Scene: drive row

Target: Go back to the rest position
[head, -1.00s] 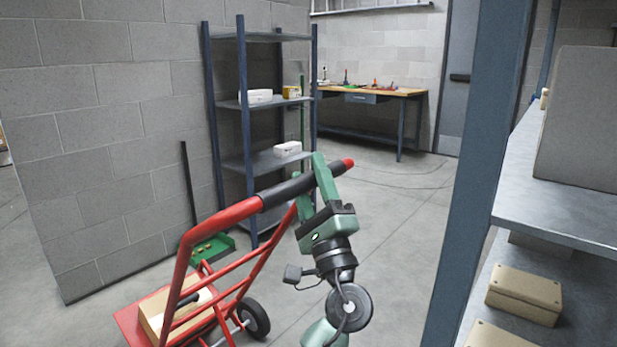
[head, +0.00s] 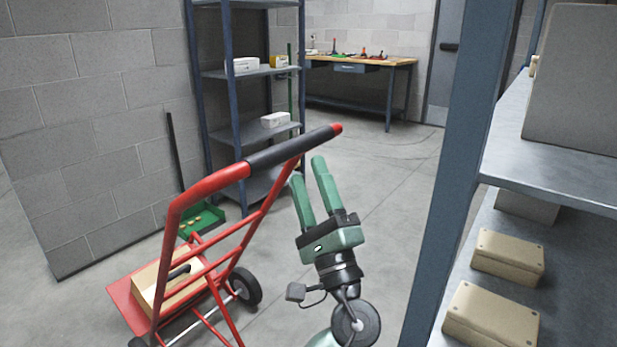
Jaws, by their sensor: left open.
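My left gripper (head: 307,169) is open and empty, with its two green fingers pointing up in the head view. Its fingertips show just below the black grip of the red hand truck's handle (head: 275,153), apart from it in the picture. The red hand truck (head: 215,254) stands at lower left, with a box (head: 165,283) on its toe plate. My right gripper is not in view.
A blue-posted shelf upright (head: 440,200) stands close on the right, with tan boxes (head: 508,257) on its shelves. A grey shelf rack (head: 247,110) and a green dustpan (head: 203,219) are behind the truck. A workbench (head: 362,66) stands far back. Floor between is clear.

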